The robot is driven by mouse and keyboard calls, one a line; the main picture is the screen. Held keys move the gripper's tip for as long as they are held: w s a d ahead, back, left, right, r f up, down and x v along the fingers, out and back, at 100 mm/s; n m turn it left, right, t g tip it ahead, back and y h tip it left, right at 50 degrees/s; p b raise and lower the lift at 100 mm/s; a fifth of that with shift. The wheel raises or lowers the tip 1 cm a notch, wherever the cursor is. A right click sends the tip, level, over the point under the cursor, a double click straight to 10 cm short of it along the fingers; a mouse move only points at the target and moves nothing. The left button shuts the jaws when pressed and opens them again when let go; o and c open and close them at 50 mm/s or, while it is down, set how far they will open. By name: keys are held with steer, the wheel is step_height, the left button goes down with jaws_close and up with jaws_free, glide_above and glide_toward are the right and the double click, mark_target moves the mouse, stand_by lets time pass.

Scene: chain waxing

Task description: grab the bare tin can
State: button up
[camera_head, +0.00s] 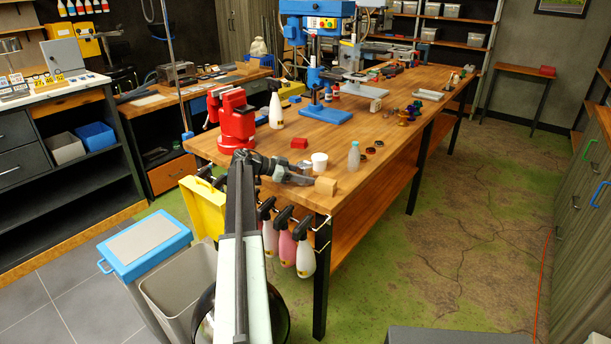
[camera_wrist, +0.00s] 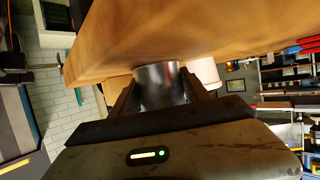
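The bare tin can (camera_wrist: 160,86) is a short, shiny metal cylinder in the wrist view, where the picture is upside down. Its far end meets the wooden bench top (camera_wrist: 190,30). My gripper (camera_wrist: 159,84) has one dark finger on each side of the can, very close to its wall. I cannot tell whether the fingers press on it. In the head view my gripper (camera_head: 303,179) is low over the near end of the bench, and the can is not clearly visible there.
A white cup (camera_head: 319,161) stands just behind my gripper, also seen in the wrist view (camera_wrist: 205,72). A wooden block (camera_head: 326,186) is right of it. Bottles (camera_head: 305,259) hang at the bench's front.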

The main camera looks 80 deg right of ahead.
mark_target(302, 164)
steer(key=c, duration=0.7)
steer(key=shift+r, duration=0.15)
steer(key=shift+r+p, duration=0.3)
steer(key=shift+p, duration=0.2)
step_height(302, 164, up, 3)
steer(key=p, duration=0.3)
steer(key=shift+r, duration=0.15)
steer(key=w+a+p, duration=0.1)
steer(key=w+a, duration=0.8)
steer(key=w, duration=0.4)
steer(key=shift+a+r, duration=0.15)
steer(key=shift+r, duration=0.3)
